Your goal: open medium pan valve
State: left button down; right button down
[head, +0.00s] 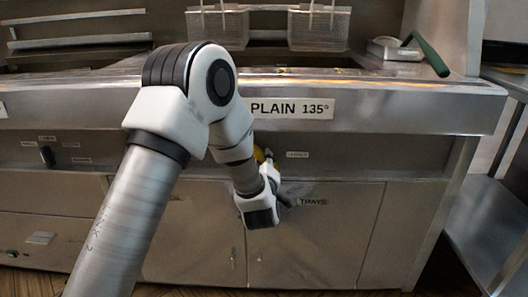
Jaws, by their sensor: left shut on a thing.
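My left arm reaches in from the lower left across the front of the frying range. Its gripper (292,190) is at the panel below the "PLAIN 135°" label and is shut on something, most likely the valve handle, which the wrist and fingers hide. A small yellow part (260,155) shows just above the wrist, mostly covered by my arm. I cannot tell how far the valve is turned. My right gripper is not in view.
The steel front ledge (420,112) of the range overhangs the panel. Two wire baskets (318,27) hang at the back. A scoop with a green handle (426,54) lies at the right. Cupboard doors (325,245) are below, one labelled "TRAYS". A black knob (47,156) is at the left.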

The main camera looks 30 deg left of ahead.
pick_arm(q)
jog(key=m+p, duration=0.4)
jog(key=m, duration=0.1)
jog(key=shift+r+p, duration=0.2)
jog(key=shift+p, duration=0.2)
jog(key=shift+f+m+p, duration=0.2)
jog(key=shift+m+p, duration=1.15)
jog(key=shift+m, duration=0.65)
jog(key=c, duration=1)
grip_release()
jog(key=v, duration=1.2)
jog(key=shift+f, duration=0.1)
